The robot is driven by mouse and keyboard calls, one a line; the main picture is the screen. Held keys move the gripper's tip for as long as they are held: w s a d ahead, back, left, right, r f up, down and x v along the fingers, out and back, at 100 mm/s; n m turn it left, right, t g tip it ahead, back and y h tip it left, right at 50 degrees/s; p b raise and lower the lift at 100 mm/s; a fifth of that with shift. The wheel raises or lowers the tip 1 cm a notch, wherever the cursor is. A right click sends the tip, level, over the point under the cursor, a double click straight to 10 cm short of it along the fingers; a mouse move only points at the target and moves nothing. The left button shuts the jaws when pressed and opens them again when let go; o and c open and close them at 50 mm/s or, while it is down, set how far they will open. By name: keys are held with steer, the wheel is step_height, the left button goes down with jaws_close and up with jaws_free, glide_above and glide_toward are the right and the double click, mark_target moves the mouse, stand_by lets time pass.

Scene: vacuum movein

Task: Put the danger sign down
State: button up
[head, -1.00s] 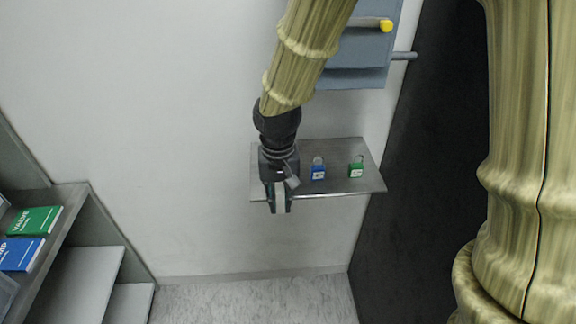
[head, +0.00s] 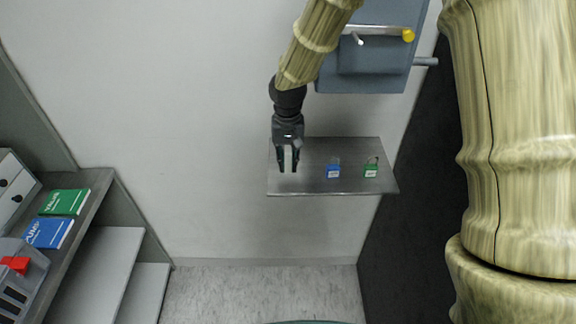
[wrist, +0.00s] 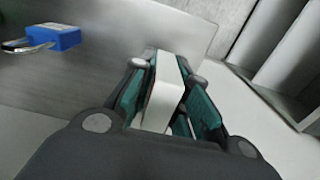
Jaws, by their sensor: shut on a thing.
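My gripper (head: 288,163) is shut on the danger sign, a thin white piece with a narrow red edge. The sign (wrist: 165,92) shows edge-on between the teal finger pads in the wrist view, so its printed face is hidden. In the head view the gripper is in front of or over the left end of a small metal wall shelf (head: 310,184). I cannot tell whether the sign touches the shelf.
A grey-blue wall box (head: 372,60) with a yellow-tipped handle is above.

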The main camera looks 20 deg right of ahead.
mark_target(288, 148)
steer(key=shift+w+f+p, duration=0.15)
steer(key=shift+f+p, duration=0.75)
steer(key=shift+f, duration=0.85)
steer(key=shift+f, duration=0.15)
steer(key=o, duration=0.9)
steer(key=shift+c, duration=0.2)
steer(key=shift+r+b, duration=1.7)
steer(key=shift+r, duration=4.45)
